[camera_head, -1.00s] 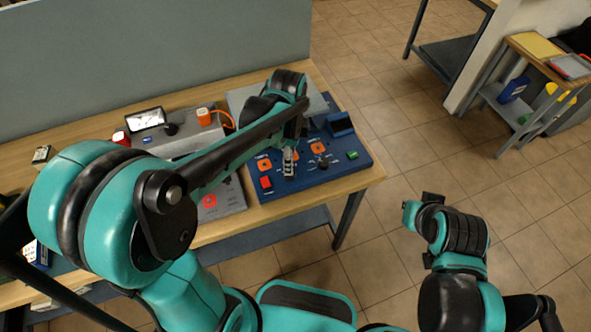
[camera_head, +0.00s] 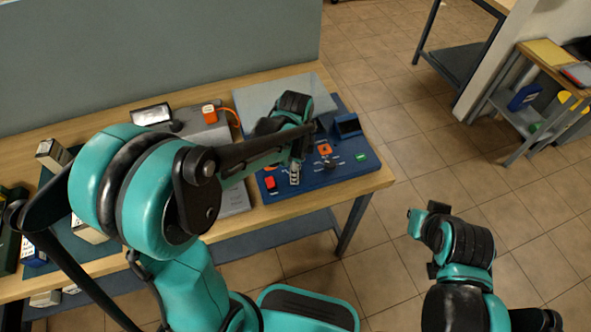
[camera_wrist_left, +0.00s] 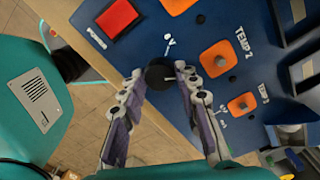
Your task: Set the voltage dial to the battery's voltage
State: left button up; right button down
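A blue control panel (camera_head: 335,176) lies on the bench near its right end. The left wrist view shows a round black knob (camera_wrist_left: 160,74) on it, beside a white "V" mark. My left gripper (camera_head: 294,177) points down at the panel. In the left wrist view its two fingers (camera_wrist_left: 160,72) stand apart, one on each side of the knob, with the tips close to it; firm contact cannot be made out. The knob's setting is not readable. A battery and its voltage label cannot be identified. My right arm is at the lower right; its fingers do not show.
The panel carries a red button (camera_wrist_left: 117,17), orange-based knobs (camera_wrist_left: 218,58) and a green button (camera_head: 361,157). A grey unit with a screen (camera_head: 151,114) stands at the back. Boxes (camera_head: 53,154) stand at the left.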

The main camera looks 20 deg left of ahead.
pick_arm(q)
jog(key=shift+n, duration=0.4)
jog(key=n, duration=0.5)
jog(key=shift+n+p, duration=0.3)
jog(key=shift+n, duration=0.1)
jog(key=n, duration=0.3)
jog(key=shift+n, duration=2.1)
jog(key=o, duration=1.2)
jog(key=shift+c, duration=0.2)
jog(key=shift+r, duration=0.15)
notch_tip(320, 180, up, 12)
